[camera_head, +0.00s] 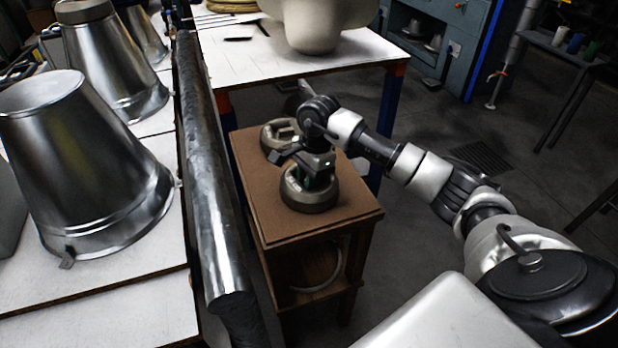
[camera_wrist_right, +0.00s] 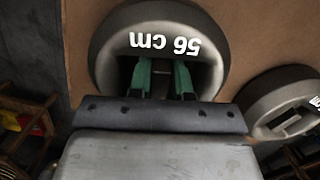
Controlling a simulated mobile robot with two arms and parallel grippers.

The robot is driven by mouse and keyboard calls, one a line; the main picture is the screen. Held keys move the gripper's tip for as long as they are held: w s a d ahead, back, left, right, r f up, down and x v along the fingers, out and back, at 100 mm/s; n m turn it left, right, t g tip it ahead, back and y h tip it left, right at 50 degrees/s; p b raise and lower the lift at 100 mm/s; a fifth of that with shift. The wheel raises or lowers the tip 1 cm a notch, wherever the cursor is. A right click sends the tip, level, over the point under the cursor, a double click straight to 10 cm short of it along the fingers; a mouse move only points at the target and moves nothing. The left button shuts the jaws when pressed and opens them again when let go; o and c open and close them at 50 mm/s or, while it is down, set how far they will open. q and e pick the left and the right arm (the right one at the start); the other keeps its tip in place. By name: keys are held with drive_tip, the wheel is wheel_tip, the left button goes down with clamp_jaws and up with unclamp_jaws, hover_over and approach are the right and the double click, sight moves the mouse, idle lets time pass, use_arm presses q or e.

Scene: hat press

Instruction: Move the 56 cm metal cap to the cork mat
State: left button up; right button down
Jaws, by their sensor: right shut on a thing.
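The 56 cm metal cap (camera_head: 309,198) is a round grey piece with white "56 cm" lettering, which shows upside down in the right wrist view (camera_wrist_right: 165,42). It is at the brown, cork-like top (camera_head: 262,205) of a small wooden stand; I cannot tell whether it rests on it or hangs just above. My right gripper (camera_head: 317,174) points down over the cap. Its green fingers (camera_wrist_right: 163,80) are shut on the raised middle part of the cap. My left gripper is not in view.
A second grey cap (camera_head: 273,142) lies behind the first on the stand. A long dark metal bar (camera_head: 207,180) runs along the stand's left. Large metal cones (camera_head: 85,165) stand on the white table at left. A white table (camera_head: 245,62) is behind.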

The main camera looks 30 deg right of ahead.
drive_tip(key=shift+r, duration=0.1)
drive_tip(key=c, duration=1)
unclamp_jaws()
drive_tip(key=shift+o, duration=0.2)
